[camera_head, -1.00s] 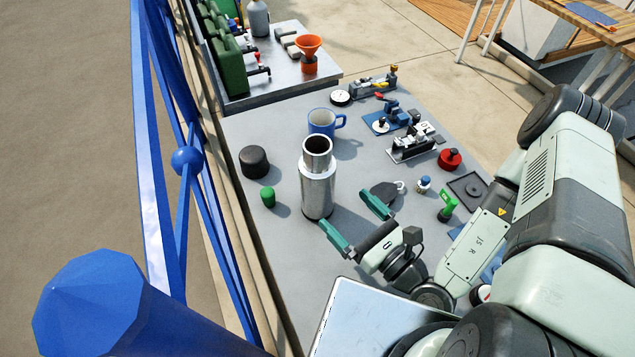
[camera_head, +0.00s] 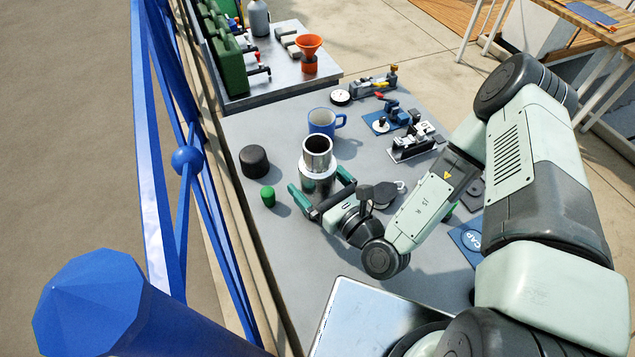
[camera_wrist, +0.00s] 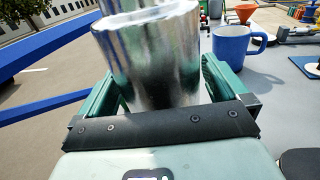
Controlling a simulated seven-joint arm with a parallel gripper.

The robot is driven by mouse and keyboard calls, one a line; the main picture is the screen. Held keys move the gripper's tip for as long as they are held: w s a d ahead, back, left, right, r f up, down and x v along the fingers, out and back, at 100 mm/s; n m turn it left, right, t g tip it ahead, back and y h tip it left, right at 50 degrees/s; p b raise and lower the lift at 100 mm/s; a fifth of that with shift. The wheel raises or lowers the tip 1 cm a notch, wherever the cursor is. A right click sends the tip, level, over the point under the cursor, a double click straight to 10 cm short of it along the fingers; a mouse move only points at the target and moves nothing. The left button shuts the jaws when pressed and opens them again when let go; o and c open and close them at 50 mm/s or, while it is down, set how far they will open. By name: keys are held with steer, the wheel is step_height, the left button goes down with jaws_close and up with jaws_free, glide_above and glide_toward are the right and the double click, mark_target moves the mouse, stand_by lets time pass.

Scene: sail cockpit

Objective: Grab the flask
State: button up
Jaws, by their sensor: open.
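The flask (camera_head: 318,178) is a shiny silver cylinder with a narrower open neck, standing upright on the grey table. In the wrist view the flask (camera_wrist: 155,60) fills the space between the fingers. My gripper (camera_head: 321,186) is open, with one green finger on each side of the flask's body. In the wrist view my gripper (camera_wrist: 160,90) shows a finger at the left and right of the flask; I cannot tell whether either touches it. The flask's lower part is hidden behind my gripper. A black cap-like cylinder (camera_head: 254,161) and a green stopper (camera_head: 268,196) stand to its left.
A blue mug (camera_head: 322,122) stands just behind the flask and also shows in the wrist view (camera_wrist: 231,46). Small devices (camera_head: 412,146) stand at the right. A blue railing (camera_head: 187,160) runs along the left. The table's front left is mostly clear.

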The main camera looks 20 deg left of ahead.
steer(key=c, duration=1.1)
steer(key=shift+c, duration=0.7)
steer(key=shift+r, duration=0.2)
